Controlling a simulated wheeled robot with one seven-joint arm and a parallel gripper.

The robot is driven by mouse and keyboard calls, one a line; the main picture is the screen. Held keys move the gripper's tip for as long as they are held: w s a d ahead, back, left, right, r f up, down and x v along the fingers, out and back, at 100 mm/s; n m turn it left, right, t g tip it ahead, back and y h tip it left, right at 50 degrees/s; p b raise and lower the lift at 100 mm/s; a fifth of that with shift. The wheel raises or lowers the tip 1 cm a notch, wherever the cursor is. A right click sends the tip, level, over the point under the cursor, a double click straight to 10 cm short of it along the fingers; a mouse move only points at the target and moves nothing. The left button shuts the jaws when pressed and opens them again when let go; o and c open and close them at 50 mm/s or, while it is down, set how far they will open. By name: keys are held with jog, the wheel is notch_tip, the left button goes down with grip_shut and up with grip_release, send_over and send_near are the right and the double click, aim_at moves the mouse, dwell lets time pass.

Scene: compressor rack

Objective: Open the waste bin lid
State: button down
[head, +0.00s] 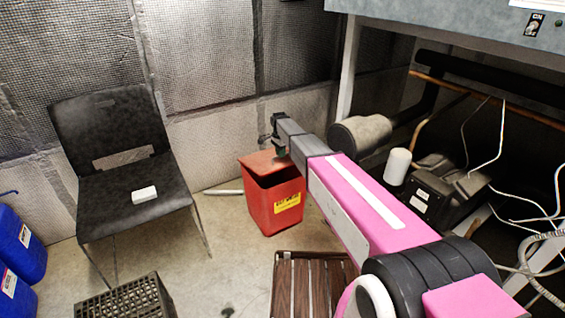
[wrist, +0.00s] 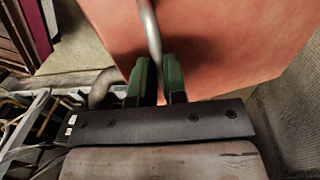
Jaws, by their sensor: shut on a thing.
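The red waste bin (head: 272,208) stands upright on the floor near the back wall, with a yellow label on its front. Its lighter red lid (head: 258,162) sits on top, and a dark gap shows under its right part, so it looks partly raised. My gripper (head: 281,152) is at the lid's right side, with its fingers small in the head view. In the wrist view, my gripper's green fingers (wrist: 160,80) are closed around a thin grey metal bar (wrist: 150,28), which lies in front of a broad red surface. The bar's far end is hidden.
A black chair (head: 125,165) with a white block (head: 144,195) stands at left. A dark crate (head: 125,300) and a slatted wooden item (head: 310,285) lie in front. Blue containers (head: 18,245) stand far left. The compressor rack with loose wires fills the right.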

jog(key=w+a+r, duration=0.9)
jog(key=w+r, duration=0.4)
jog(key=w, duration=0.1)
jog(key=shift+a, duration=0.3)
jog(key=shift+w+f, duration=0.1)
jog(key=shift+f, duration=0.1)
jog(key=c, duration=1.2)
grip_release()
jog(key=shift+o, duration=0.2)
jog(key=shift+w, duration=0.1)
jog(key=w+a+r, duration=0.5)
jog(key=w+r, duration=0.2)
jog(key=shift+w+a+r, duration=0.2)
jog(key=shift+w+r, duration=0.2)
